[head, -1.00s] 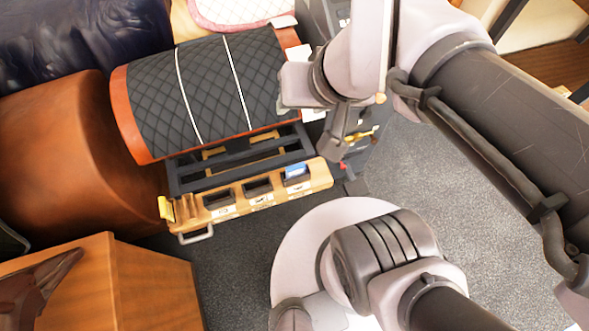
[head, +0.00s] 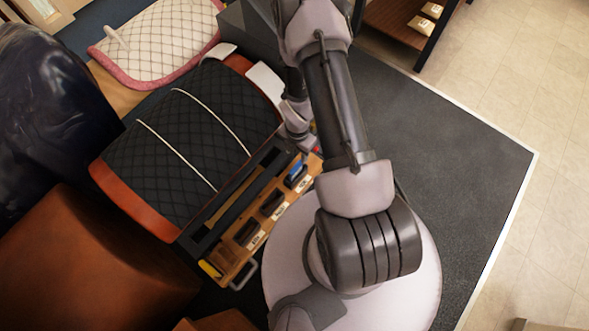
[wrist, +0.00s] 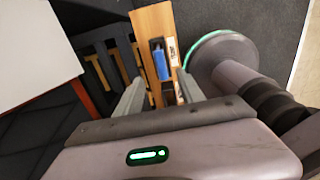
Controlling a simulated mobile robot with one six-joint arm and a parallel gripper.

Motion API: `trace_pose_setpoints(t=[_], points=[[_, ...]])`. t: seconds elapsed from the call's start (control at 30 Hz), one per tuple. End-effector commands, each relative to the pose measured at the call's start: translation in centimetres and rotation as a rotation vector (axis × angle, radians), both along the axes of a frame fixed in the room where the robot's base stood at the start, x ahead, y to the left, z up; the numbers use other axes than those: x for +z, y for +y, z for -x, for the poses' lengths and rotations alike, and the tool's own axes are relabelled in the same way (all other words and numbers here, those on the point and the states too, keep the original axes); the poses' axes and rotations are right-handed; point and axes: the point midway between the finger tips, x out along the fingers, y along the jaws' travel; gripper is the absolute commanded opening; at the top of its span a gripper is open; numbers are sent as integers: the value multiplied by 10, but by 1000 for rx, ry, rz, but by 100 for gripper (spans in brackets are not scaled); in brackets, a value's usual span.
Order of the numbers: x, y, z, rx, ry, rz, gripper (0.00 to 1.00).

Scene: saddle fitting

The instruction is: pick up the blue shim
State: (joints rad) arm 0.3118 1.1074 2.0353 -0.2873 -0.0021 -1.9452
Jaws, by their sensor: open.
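The blue shim (head: 297,171) sits in the end slot of the wooden tray (head: 234,262), the slot nearest my arm in the head view. In the wrist view the blue shim (wrist: 161,63) stands out in its dark slot, in line with the gap between my fingers. My gripper (wrist: 160,76) is open and empty, with one finger on each side of the tray's line. I cannot tell its height above the shim. In the head view my arm largely hides the gripper.
A black quilted pad with orange edging (head: 180,140) lies beside the tray. A dark slatted rack (wrist: 103,62) adjoins the tray. Brown leather (head: 85,265) and a dark saddle-like form (head: 50,85) stand left. Open grey floor (head: 450,170) lies right.

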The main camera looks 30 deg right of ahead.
Motion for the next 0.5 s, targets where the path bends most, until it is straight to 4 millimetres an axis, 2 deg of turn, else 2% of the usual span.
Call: trace_pose_setpoints(t=[0.03,0.1,0.33,0.5], points=[[-26,0,0,1,0,0,45],[-41,0,0,-1,0,0,45],[-63,1,0,-2,0,0,45],[-94,4,2,-2,0,0,45]])
